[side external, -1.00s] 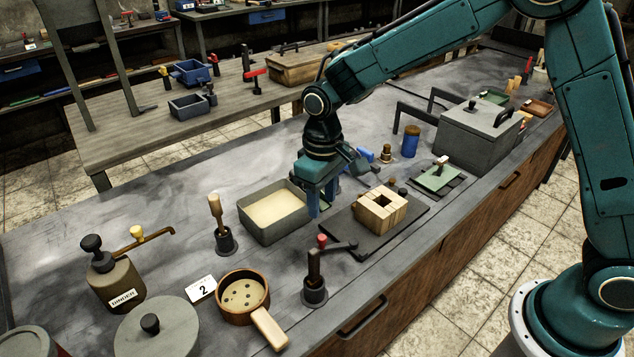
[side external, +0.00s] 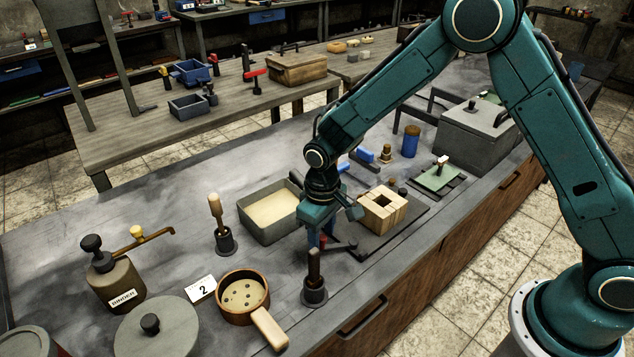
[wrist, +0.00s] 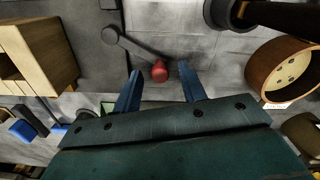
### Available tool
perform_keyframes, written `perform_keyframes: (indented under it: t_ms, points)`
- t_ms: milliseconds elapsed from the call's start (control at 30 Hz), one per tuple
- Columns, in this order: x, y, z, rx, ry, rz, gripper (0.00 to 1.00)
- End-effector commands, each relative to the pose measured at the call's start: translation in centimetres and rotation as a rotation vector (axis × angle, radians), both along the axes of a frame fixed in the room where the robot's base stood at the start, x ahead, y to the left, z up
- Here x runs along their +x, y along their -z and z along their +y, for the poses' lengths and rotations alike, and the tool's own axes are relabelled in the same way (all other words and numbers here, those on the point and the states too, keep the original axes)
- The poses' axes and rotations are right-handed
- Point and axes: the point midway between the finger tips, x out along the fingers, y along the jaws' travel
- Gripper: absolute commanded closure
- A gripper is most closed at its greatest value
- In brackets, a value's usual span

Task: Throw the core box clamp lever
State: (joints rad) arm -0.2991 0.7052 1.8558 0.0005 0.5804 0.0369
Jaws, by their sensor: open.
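The wooden core box (side external: 382,209) stands on a dark base plate (side external: 415,222); it also shows at the left of the wrist view (wrist: 40,58). The clamp lever is a dark arm (wrist: 133,48) lying low from a round pivot by the plate, ending in a red knob (wrist: 159,71). My gripper (wrist: 158,74) is open and points down, with a blue finger on either side of the red knob and gaps showing on both sides. In the side view my gripper (side external: 320,238) is at the plate's near left corner and partly hides the knob.
A sand tray (side external: 270,242) stands just left of my gripper. A dark holder with an upright handle (side external: 314,285) stands close in front. A wooden-handled pan (side external: 243,295) and card 2 (side external: 200,290) lie further left. A grey lidded box (side external: 475,135) stands at the right.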

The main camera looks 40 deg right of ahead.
Motion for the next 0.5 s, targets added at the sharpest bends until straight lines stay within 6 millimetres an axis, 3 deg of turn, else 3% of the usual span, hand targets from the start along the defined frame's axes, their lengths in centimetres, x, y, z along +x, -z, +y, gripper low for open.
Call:
perform_keyframes:
  t_ms: [167, 367, 500]
  points:
    - [-0.01, 0.01, 0.00, 0.000, 0.000, 0.000, 0.59]
    - [-0.01, 0.00, 0.00, 0.000, 0.000, 0.000, 0.97]
    - [0.01, -0.01, -0.01, 0.000, 0.002, 0.000, 0.97]
